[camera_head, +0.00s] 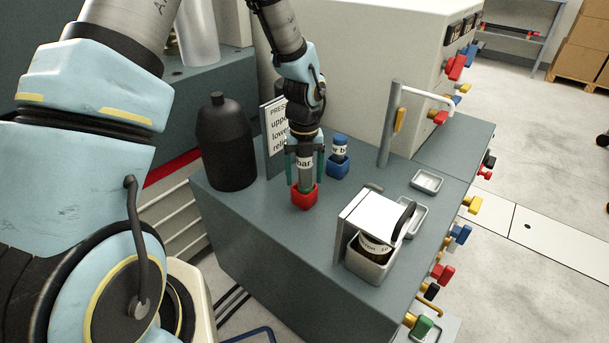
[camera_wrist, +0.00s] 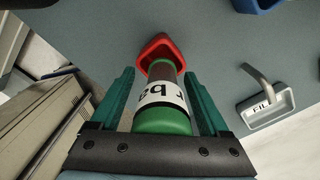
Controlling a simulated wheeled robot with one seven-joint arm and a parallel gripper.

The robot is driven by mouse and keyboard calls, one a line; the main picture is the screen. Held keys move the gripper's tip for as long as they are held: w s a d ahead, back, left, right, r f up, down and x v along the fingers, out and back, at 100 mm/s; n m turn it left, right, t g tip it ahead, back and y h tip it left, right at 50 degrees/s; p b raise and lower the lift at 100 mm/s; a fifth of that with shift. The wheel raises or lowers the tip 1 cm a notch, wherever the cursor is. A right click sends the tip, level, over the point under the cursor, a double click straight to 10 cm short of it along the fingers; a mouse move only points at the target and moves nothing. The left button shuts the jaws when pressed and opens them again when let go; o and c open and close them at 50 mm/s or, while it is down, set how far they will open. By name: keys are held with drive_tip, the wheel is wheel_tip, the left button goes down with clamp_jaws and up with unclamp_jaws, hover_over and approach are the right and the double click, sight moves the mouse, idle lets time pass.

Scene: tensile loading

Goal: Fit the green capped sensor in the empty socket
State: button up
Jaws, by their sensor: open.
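The green capped sensor (camera_wrist: 162,110) is a grey cylinder with a white "bar" label and green ends. In the wrist view it lies between the two teal fingers of my gripper (camera_wrist: 162,95), with a gap on each side. The sensor (camera_head: 305,172) stands upright at the red socket (camera_head: 304,197) in the head view, its lower end at the socket. The red socket also shows beyond the sensor in the wrist view (camera_wrist: 152,44). My gripper (camera_head: 304,165) is open around the sensor. How deep the sensor sits is hard to tell.
A blue socket (camera_head: 338,167) holding a blue-capped sensor (camera_head: 340,143) stands close at the right. A black bottle (camera_head: 228,145) and a printed sign (camera_head: 272,130) stand at the left.

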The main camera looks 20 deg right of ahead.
wheel_tip(320, 180, up, 11)
drive_tip(key=shift+w+d+f+p, duration=0.1)
drive_tip(key=shift+w+f+p, duration=0.1)
drive_tip(key=shift+p, duration=0.3)
drive_tip(key=shift+c, duration=0.2)
